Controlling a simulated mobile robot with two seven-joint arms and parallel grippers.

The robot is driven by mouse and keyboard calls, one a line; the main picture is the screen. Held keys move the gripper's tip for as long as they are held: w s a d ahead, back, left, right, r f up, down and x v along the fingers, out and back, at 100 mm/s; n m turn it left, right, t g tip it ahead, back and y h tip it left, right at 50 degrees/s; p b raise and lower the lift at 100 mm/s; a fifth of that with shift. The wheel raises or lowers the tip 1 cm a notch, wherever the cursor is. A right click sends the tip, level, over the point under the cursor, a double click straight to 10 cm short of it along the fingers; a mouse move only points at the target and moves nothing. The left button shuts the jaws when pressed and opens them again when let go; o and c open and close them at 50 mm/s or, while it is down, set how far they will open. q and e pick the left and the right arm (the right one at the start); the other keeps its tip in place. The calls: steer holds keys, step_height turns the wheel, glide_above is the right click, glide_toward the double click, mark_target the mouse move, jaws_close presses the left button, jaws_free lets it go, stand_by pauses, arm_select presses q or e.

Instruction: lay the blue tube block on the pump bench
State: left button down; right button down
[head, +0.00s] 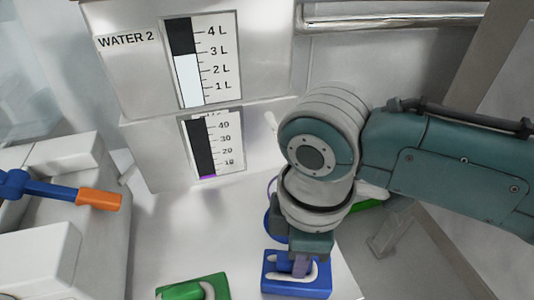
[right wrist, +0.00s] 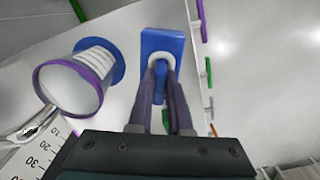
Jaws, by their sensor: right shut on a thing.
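The blue tube block (head: 285,287) has a pale looped tube on its face and sits near the front right of a white bench top (head: 245,255). My right gripper (head: 301,268) reaches down over it and is shut on it. The right wrist view shows the block (right wrist: 161,43) with the fingers of the gripper (right wrist: 163,75) at its pale tube loop. I cannot tell whether the block touches the bench top or hangs just above it. I cannot tell whether this is the pump bench. My left gripper is not in view.
A green block (head: 205,287) with a pale tube lies left of the blue one. A cup with a purple rim and blue base (right wrist: 85,78) stands close by. The WATER 2 gauge (head: 203,62) is behind. A blue lever with an orange end (head: 98,199) juts in at left.

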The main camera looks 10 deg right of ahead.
steer(key=shift+f, duration=0.15)
steer(key=c, duration=0.8)
jaws_free()
steer(key=shift+c, duration=0.2)
step_height(320, 180, up, 11)
steer(key=p, duration=0.3)
steer(key=s+a+m+t+y, duration=0.1)
steer(key=s+a+m+y, duration=0.2)
steer(key=s+m, duration=0.15)
steer(key=s+d+m+t+h, duration=0.2)
steer(key=s+d+m, duration=0.5)
steer(key=d, duration=0.4)
steer(key=shift+s+d+r+t+h, duration=0.2)
steer(key=shift+d+r+t+h, duration=0.1)
steer(key=shift+r+h, duration=0.15)
